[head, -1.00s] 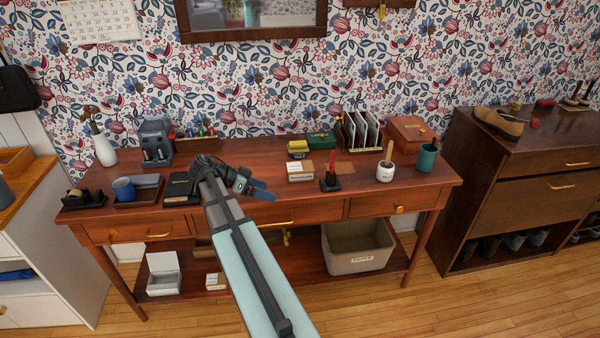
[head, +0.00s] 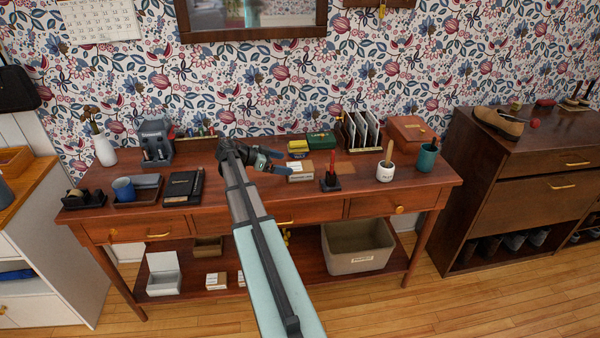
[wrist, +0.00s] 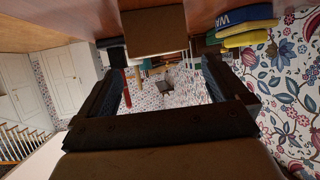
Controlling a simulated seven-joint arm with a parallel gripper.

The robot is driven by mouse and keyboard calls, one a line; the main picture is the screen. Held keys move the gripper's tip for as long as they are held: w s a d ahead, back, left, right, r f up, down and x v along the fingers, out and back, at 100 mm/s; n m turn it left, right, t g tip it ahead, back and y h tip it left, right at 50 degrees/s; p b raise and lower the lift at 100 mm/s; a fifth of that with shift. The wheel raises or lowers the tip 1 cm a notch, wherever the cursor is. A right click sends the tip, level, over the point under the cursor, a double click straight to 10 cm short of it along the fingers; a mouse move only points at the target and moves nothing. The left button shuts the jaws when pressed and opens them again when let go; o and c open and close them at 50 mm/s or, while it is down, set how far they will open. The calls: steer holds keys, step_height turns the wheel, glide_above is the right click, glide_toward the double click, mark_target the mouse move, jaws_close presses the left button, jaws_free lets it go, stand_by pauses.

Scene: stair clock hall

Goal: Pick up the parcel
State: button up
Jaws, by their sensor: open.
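A small box with a brown top and a pale labelled front, which looks like the parcel (head: 302,174), sits on the wooden desk, right of my gripper (head: 288,162). My gripper is open and empty, low over the desk, its fingers pointing right toward the box and partly covering its left side. In the wrist view the brown box (wrist: 153,30) shows at top centre, ahead of my gripper (wrist: 165,78) and roughly in line with the gap between the fingers. I cannot tell if a finger touches it.
A letter rack (head: 362,132), white pot (head: 385,172) and green cup (head: 427,158) stand further right. The desk's front strip (head: 350,193) is clear.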

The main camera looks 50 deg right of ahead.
mark_target(296, 166)
steer(key=shift+x, duration=2.8)
steer(key=shift+s+a, duration=0.15)
steer(key=shift+s, duration=0.05)
steer(key=shift+c, duration=0.3)
steer(key=c, duration=1)
steer(key=shift+c, duration=0.2)
